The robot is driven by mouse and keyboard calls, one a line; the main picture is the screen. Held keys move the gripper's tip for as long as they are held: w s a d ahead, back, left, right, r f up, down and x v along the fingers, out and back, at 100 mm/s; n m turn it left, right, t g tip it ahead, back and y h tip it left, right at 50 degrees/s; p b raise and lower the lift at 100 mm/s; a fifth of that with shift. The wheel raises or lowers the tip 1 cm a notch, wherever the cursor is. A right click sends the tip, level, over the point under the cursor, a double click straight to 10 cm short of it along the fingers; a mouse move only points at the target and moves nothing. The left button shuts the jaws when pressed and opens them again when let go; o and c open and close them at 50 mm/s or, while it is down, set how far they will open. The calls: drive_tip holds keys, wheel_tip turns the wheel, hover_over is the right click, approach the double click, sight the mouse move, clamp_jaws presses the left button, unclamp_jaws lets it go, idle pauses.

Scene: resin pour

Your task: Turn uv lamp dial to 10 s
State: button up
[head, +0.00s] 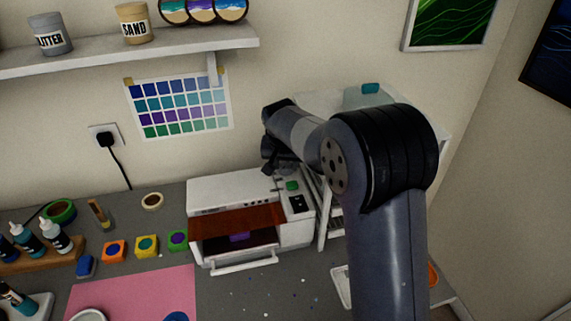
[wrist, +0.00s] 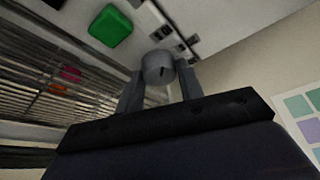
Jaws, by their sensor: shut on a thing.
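The UV lamp (head: 228,186) is a white box with an orange-brown front window on the grey bench in the head view. A purple piece (head: 239,237) shows behind the window. A green button (head: 292,185) sits on its top right; it also shows in the wrist view (wrist: 111,26). The grey dial (wrist: 157,67), with a dark pointer mark, is between the fingers of my gripper (wrist: 160,80) in the wrist view. The gripper is shut on it. In the head view my arm hides the dial.
A white slatted rack (head: 328,222) stands right of the lamp, close to my arm. Several coloured blocks (head: 146,246) and a pink mat (head: 135,295) lie to the left. A shelf (head: 130,52) with jars hangs above. A colour chart (head: 180,107) is on the wall.

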drive_tip(key=o, duration=1)
drive_tip(key=b+v, duration=0.2)
drive_tip(key=v, duration=0.8)
drive_tip(key=shift+s+r, duration=0.2)
drive_tip(key=shift+r, duration=0.15)
drive_tip(key=shift+f, duration=0.15)
drive_tip(key=p+x, duration=0.2)
drive_tip(key=x, duration=0.8)
drive_tip(key=shift+w+f, duration=0.2)
drive_tip(key=shift+f, duration=0.05)
drive_tip(key=shift+m, duration=0.3)
